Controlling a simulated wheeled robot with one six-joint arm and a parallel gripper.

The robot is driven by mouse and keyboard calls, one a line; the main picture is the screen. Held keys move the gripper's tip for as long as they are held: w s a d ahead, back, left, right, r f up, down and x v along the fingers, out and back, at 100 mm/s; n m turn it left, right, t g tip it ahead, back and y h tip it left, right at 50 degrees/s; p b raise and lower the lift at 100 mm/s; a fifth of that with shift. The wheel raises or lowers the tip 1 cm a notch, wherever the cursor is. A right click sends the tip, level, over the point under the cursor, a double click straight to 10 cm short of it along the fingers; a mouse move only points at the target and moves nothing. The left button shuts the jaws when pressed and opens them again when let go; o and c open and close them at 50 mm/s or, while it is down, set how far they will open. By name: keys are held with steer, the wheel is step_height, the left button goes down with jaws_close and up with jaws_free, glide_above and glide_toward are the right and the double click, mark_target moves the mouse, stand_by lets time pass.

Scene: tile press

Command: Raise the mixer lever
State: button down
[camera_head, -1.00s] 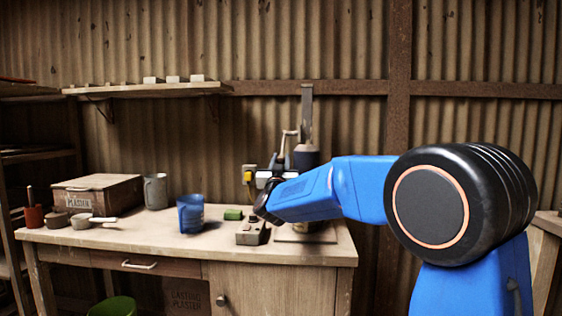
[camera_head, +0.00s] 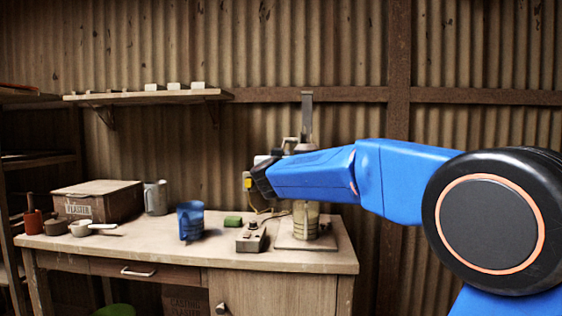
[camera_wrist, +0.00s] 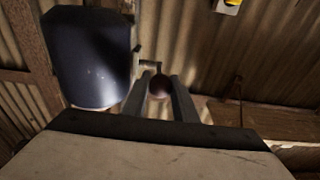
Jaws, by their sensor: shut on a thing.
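The mixer stands at the right end of the bench, with its upright post (camera_head: 306,115) rising against the wall. Its dark motor body (camera_wrist: 92,58) fills the upper left of the wrist view; in the head view my arm hides most of it. A clear container (camera_head: 305,220) stands below on the mixer's base plate. The lever's dark reddish round knob (camera_wrist: 160,87) sits between the two fingers of my gripper (camera_wrist: 166,88), which is shut on it. A thin metal rod shows just behind the knob. In the head view, my gripper (camera_head: 261,180) is left of the mixer post.
A shelf (camera_head: 150,96) is above.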

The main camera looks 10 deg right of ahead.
steer(key=shift+s+r, duration=0.1)
steer(key=shift+r, duration=0.6)
step_height(320, 180, up, 5)
steer(key=shift+s+r, duration=0.1)
steer(key=w+d+r+g, duration=0.1)
steer(key=w+r+g, duration=0.1)
steer(key=w+r, duration=0.4)
steer(key=shift+d+r+g+y, duration=0.3)
steer(key=shift+d+r+y, duration=0.1)
steer(key=shift+r, duration=2.05)
steer(key=shift+w+r, duration=0.1)
steer(key=shift+w, duration=0.05)
steer(key=c, duration=1.7)
jaws_free()
